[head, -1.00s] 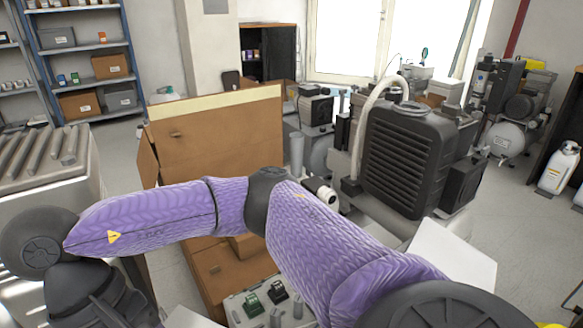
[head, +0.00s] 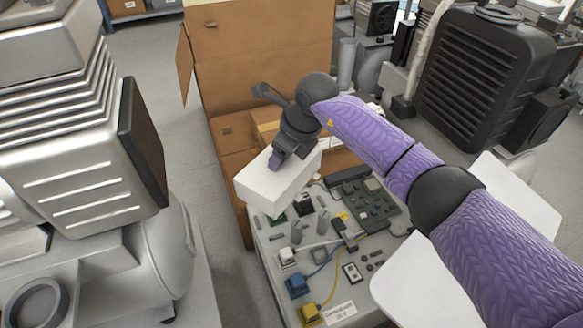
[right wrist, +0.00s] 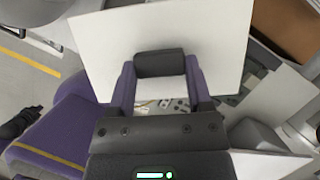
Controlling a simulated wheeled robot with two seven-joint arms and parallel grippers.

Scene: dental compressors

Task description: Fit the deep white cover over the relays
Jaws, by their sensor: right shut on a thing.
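The deep white cover (head: 270,190) is a pale box held above the back left of the component board. My right gripper (head: 277,160) is shut on its top. In the right wrist view the cover (right wrist: 215,45) spreads wide behind the fingers (right wrist: 160,78), which close on a dark block at its middle. Under the cover's front edge, a green relay-like part (head: 277,220) shows only partly, and a black one (head: 304,204) stands just right of it. Whether the cover touches them cannot be told. My left gripper is not in view.
The board (head: 262,250) also carries white, blue (head: 298,286) and yellow (head: 310,314) plugs, a grey-green circuit block (head: 370,200) and cables. A cardboard box (head: 265,60) stands behind. A large metal compressor (head: 80,130) fills the left; a black finned unit (head: 480,75) stands right.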

